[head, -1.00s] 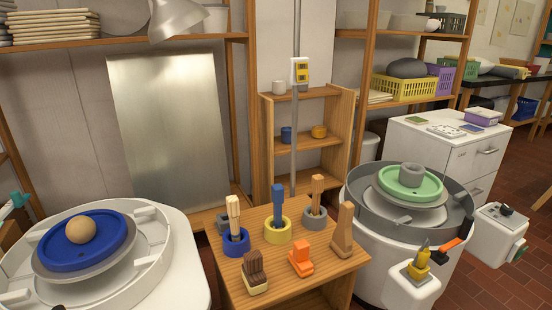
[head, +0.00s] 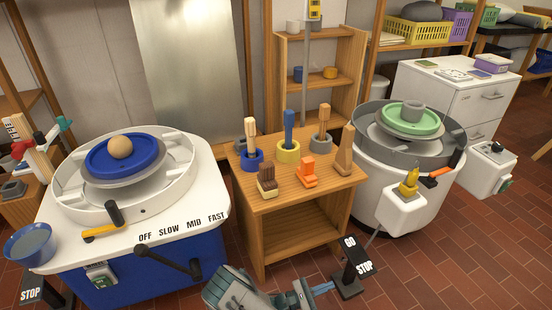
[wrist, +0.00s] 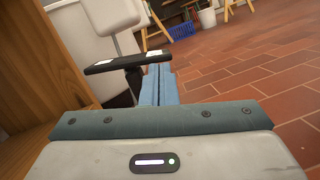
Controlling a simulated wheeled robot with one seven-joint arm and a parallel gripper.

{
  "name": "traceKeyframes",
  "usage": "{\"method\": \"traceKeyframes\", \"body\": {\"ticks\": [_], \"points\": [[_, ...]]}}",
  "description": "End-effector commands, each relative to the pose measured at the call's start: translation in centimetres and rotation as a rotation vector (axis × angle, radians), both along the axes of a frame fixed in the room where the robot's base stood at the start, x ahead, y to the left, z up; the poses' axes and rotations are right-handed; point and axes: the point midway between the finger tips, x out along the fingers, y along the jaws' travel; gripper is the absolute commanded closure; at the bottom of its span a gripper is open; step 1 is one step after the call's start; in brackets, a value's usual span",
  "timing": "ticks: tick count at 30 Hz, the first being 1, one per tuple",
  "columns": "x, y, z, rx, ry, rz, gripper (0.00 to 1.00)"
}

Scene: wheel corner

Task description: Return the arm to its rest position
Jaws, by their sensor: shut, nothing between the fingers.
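My gripper (head: 322,288) is low at the bottom of the head view, in front of the small wooden table and just left of the GO/STOP pedal. In the wrist view its two blue fingers (wrist: 157,85) are pressed together with nothing between them. Part of my arm shows behind it at the bottom edge of the head view. The gripper is apart from the table and holds nothing.
A GO/STOP pedal (head: 352,265) stands close right of my gripper; its dark plate (wrist: 127,63) shows near the fingertips. The wooden table (head: 300,205) bears tools in rings. A blue-based wheel (head: 150,275) stands left, a grey-white one (head: 385,190) right. Brick floor (head: 440,275) lies open at right.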

Motion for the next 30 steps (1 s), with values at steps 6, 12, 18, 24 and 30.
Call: {"method": "traceKeyframes", "body": {"ticks": [6, 12, 18, 24, 30], "points": [[0.2, -0.1, 3.4, 0.068, -0.026, -0.083, 1.00], [0.4, 0.3, 7.5, 0.151, -0.059, -0.172, 1.00], [0.5, 0.6, 14.4, 0.296, -0.114, -0.316, 1.00], [0.2, 1.0, 22.0, 0.467, -0.183, -0.469, 1.00], [-0.5, 1.1, 29.6, 0.639, -0.255, -0.603, 1.00]]}}
